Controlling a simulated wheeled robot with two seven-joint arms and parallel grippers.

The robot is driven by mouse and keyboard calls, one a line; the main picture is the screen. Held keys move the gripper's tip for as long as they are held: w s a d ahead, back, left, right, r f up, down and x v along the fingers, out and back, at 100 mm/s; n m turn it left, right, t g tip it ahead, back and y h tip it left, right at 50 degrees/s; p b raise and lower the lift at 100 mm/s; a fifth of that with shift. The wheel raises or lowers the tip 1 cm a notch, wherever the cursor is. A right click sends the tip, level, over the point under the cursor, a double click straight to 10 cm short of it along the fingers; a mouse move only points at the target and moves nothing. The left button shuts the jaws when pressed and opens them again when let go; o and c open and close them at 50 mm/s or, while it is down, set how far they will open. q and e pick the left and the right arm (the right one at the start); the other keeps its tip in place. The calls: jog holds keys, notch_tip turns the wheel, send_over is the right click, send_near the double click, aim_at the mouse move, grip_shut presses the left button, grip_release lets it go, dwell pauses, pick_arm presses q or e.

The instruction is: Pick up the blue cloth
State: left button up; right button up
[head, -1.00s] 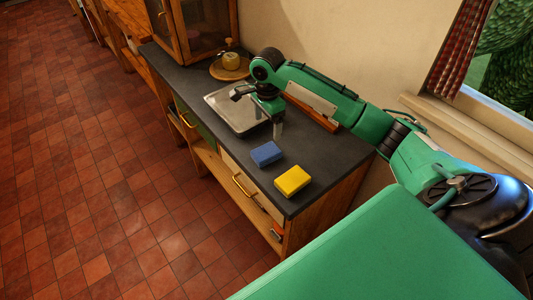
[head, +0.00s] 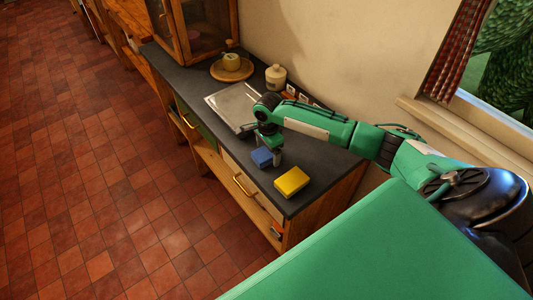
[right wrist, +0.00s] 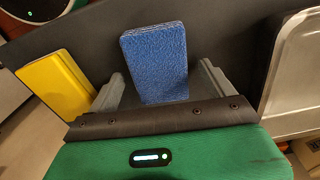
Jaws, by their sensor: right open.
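The blue cloth (head: 261,157) is a small folded block on the dark countertop in the head view, partly hidden by my right gripper (head: 274,157). In the right wrist view the blue cloth (right wrist: 156,60) lies between the two spread fingers of my right gripper (right wrist: 161,72). The gripper is open and its fingers are on either side of the cloth. My left gripper is not in view.
A yellow block (head: 291,181) lies beside the cloth, near the counter's end. A metal tray (head: 226,103) is on the other side. A jar (head: 275,77) and a round wooden board (head: 232,70) stand farther back. The counter's front edge is close to the cloth.

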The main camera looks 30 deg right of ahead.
aim_at(268, 151)
jog(key=shift+c, duration=0.3)
jog(key=c, duration=1)
notch_tip(268, 151, up, 20)
jog(key=b, duration=0.3)
